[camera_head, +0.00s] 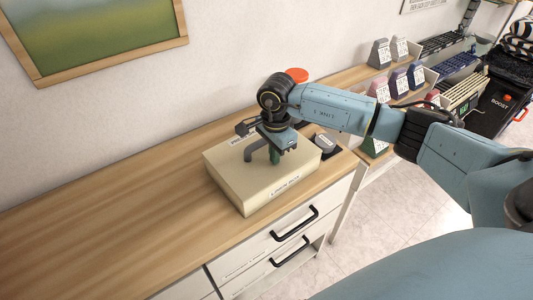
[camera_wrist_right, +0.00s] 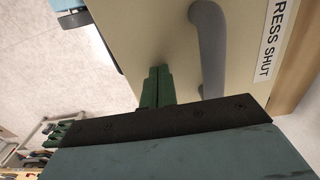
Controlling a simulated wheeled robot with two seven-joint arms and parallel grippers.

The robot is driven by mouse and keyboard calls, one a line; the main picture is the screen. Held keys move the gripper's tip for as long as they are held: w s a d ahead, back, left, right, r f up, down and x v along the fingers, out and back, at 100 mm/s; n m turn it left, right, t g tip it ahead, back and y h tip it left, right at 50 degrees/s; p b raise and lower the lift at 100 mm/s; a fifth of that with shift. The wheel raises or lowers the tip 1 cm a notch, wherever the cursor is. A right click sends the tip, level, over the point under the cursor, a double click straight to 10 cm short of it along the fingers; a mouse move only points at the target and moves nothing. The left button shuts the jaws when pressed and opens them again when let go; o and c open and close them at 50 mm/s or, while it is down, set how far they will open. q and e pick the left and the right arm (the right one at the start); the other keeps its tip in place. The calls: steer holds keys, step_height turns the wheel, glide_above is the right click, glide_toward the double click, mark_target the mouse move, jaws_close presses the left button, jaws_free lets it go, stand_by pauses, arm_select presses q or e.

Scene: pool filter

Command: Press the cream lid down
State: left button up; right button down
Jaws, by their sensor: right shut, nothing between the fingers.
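The cream lid (camera_head: 240,161) tops a cream box (camera_head: 285,190) on the wooden counter. A grey curved handle (camera_head: 254,150) rises from the lid. My right gripper (camera_head: 275,158) points down over the lid beside the handle, its green fingers together and empty. In the right wrist view the shut green fingers (camera_wrist_right: 157,86) lie over the cream surface (camera_wrist_right: 160,30), next to the grey handle (camera_wrist_right: 210,45). A label ending in "RESS SHUT" (camera_wrist_right: 277,40) shows there. I cannot tell whether the fingertips touch the lid. My left gripper is not in view.
The counter (camera_head: 110,215) is clear to the left of the box. A small grey object (camera_head: 325,143) and a red-topped item (camera_head: 297,75) stand near the box. Drawers with black handles (camera_head: 295,222) are below. Shelves with several coloured blocks stand at the right.

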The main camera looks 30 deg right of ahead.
steer(key=shift+s+f+b, duration=0.1)
steer(key=shift+f+b, duration=0.25)
steer(key=shift+b, duration=0.35)
stand_by(2.8)
stand_by(0.5)
step_height(320, 180, up, 7)
steer(key=p, duration=0.4)
steer(key=shift+r, duration=0.2)
steer(key=shift+r, duration=0.1)
step_height(320, 180, up, 13)
steer(key=b, duration=0.1)
stand_by(0.5)
steer(key=shift+r, duration=0.1)
